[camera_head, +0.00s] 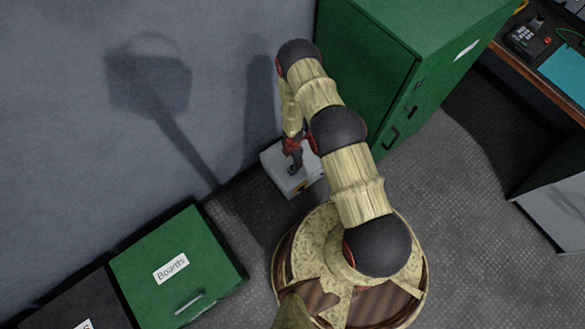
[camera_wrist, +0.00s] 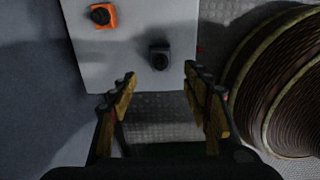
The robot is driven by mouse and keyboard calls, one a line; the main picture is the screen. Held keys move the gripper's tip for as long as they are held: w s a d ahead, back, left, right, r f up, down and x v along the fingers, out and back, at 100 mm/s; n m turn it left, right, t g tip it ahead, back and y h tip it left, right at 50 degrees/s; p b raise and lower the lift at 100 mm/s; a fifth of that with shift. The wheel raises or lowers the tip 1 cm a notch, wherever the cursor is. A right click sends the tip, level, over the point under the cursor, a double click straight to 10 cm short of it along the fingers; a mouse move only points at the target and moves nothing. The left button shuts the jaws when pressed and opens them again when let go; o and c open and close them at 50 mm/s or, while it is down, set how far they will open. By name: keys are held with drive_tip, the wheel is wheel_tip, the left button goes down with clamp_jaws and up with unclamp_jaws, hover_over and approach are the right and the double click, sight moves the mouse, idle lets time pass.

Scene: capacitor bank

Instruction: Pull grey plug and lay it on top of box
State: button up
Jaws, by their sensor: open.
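The white box (camera_head: 283,183) stands on the floor by the wall, left of the green cabinet; its pale top (camera_wrist: 135,70) fills the upper part of the wrist view. The grey plug (camera_wrist: 159,57) is a dark block on the box's top near its right edge. An orange square with a black knob (camera_wrist: 103,15) sits further left on the same top. My gripper (camera_wrist: 160,82) is open and empty, its fingertips apart just below the grey plug in the picture. In the head view my gripper (camera_head: 294,165) is over the box and hides part of its top.
A green case labelled Boards (camera_head: 180,265) lies at lower left beside a black one (camera_head: 85,305). A desk (camera_head: 545,70) with devices is at upper right. Open floor (camera_head: 450,170) lies right of my arm.

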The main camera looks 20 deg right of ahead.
drive_tip(key=shift+f, duration=0.1)
wheel_tip(320, 180, down, 7)
drive_tip(key=b, duration=0.5)
drive_tip(key=shift+f, duration=0.9)
drive_tip(key=shift+c, duration=0.6)
clamp_jaws()
idle(0.3)
drive_tip(key=shift+r, duration=0.15)
drive_tip(key=shift+r+p, duration=1.75)
drive_tip(key=shift+r, duration=1.1)
